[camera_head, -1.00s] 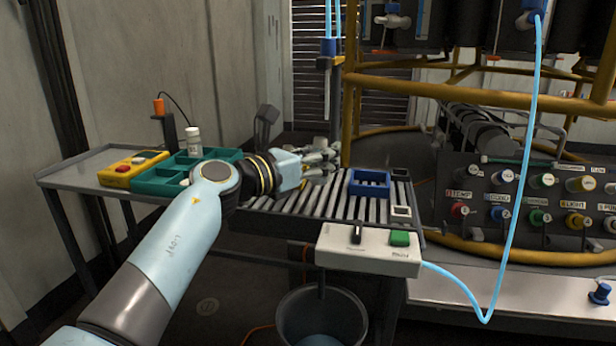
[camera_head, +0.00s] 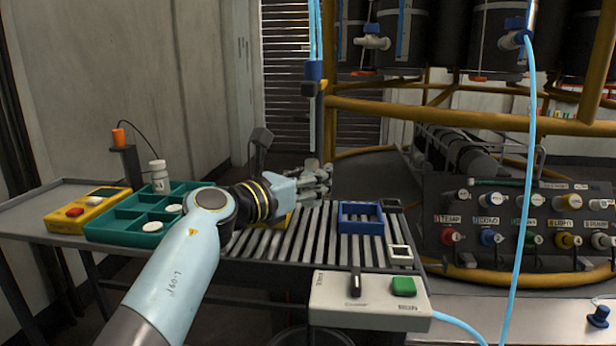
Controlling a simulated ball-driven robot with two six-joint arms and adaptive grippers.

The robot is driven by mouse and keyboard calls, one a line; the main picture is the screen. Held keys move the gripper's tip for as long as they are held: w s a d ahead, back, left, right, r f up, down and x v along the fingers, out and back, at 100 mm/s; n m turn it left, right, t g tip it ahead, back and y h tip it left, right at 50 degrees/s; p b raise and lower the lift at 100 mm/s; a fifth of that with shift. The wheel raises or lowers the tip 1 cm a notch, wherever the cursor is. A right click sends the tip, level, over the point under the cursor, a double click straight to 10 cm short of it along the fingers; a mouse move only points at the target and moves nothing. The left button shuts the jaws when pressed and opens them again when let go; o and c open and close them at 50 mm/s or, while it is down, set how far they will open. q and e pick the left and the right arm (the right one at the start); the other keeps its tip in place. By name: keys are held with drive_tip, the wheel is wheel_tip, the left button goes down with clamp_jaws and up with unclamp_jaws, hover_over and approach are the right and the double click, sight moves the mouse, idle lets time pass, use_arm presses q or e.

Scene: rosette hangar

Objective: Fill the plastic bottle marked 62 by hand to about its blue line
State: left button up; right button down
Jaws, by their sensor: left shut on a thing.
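A blue filling nozzle (camera_head: 313,74) with light blue tubes hangs above and just behind the gripper in the picture. A white control box (camera_head: 335,300) with a black lever (camera_head: 355,281) and a green button (camera_head: 403,286) sits at the conveyor's front edge. My right gripper is not in view.
A green tray (camera_head: 120,214) with white caps and a small white bottle (camera_head: 159,177) stands on the left side table, beside a yellow meter (camera_head: 88,208). A blue frame (camera_head: 360,217) lies on the conveyor (camera_head: 318,240). A blue hose (camera_head: 523,170) hangs at right.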

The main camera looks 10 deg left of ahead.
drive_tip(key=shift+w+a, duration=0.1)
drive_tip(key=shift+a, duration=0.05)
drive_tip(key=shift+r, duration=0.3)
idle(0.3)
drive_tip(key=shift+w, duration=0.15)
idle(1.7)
